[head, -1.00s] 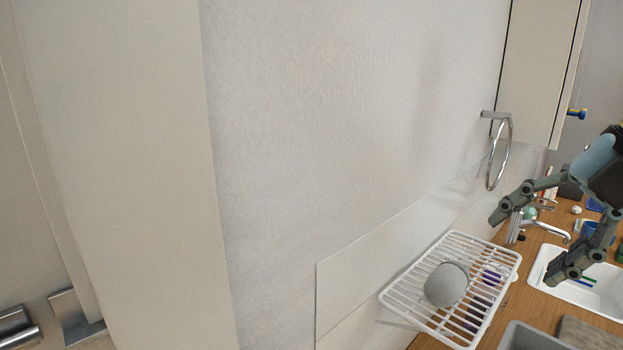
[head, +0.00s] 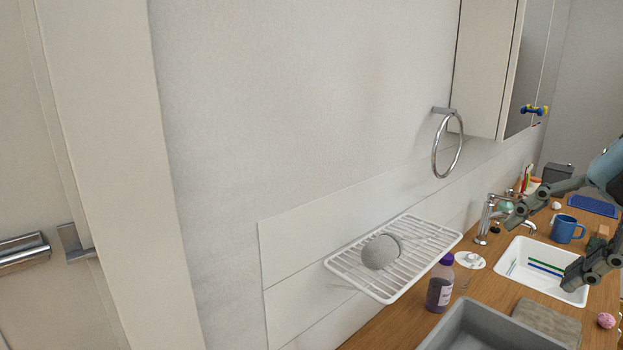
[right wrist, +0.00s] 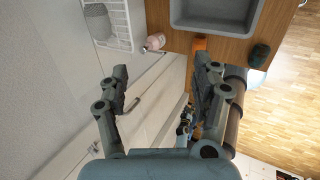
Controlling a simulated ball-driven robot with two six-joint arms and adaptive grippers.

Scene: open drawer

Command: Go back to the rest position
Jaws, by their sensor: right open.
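My right gripper (head: 545,238) is at the right edge of the head view, in front of the faucet and the white sink. Its two fingers are spread wide with nothing between them. In the right wrist view my right gripper (right wrist: 163,88) also shows open and empty, with a drawer front and handle visible beyond and below the fingers. My left gripper is in neither view.
A white wire rack (head: 440,240) holds a grey round object (head: 380,251) against the wall. A purple-capped bottle (head: 440,285), a grey basin (head: 490,325), a white sink (head: 520,255) and a blue mug (head: 566,229) stand on the wooden counter. A towel ring (head: 435,160) hangs above.

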